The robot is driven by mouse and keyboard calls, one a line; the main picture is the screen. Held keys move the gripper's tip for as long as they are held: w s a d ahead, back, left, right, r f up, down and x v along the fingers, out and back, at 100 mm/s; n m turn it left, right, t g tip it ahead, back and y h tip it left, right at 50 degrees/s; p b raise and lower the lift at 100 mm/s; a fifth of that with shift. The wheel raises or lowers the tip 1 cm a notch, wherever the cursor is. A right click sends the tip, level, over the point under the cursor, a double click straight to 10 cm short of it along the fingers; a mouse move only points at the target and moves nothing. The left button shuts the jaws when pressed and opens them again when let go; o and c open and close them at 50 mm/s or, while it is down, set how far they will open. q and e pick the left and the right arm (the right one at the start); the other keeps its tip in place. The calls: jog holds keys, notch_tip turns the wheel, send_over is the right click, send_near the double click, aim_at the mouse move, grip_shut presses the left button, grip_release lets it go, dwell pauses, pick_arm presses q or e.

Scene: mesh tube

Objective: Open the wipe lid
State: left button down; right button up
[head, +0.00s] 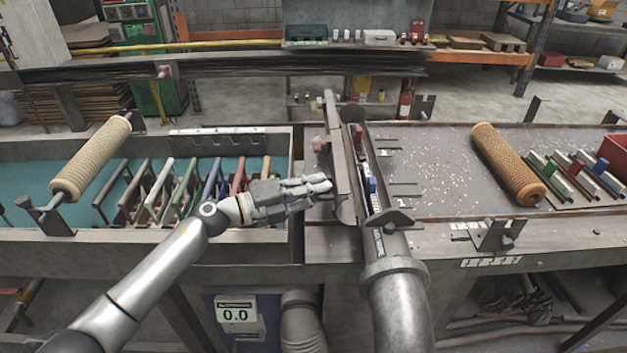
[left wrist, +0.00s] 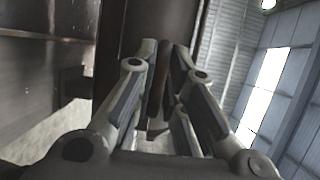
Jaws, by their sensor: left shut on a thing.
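The wipe lid (head: 338,150) appears to be the long, narrow grey metal plate at the middle of the bench. It stands tilted up along the left side of a narrow trough (head: 384,185). My left gripper (head: 326,186) reaches in from the left, with its fingertips at the lid's left side near its front half. In the left wrist view, the fingers (left wrist: 163,62) are closed around a thin brownish bar in front of a dark metal surface (left wrist: 145,25). The bar seems to belong to the lid, but the exact contact is hidden. My right gripper is not in view.
A teal-floored tank (head: 40,170) on the left holds several coloured frames. A beige mesh roller (head: 90,158) hangs over it. A brown mesh tube (head: 508,163) lies on the speckled right bench. A large grey pipe (head: 398,300) rises in front of the trough.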

pick_arm(q)
jog(key=shift+d+r, duration=0.15)
jog(key=c, duration=1.5)
grip_release()
jog(key=v, duration=1.2)
jog(key=shift+s, duration=0.1)
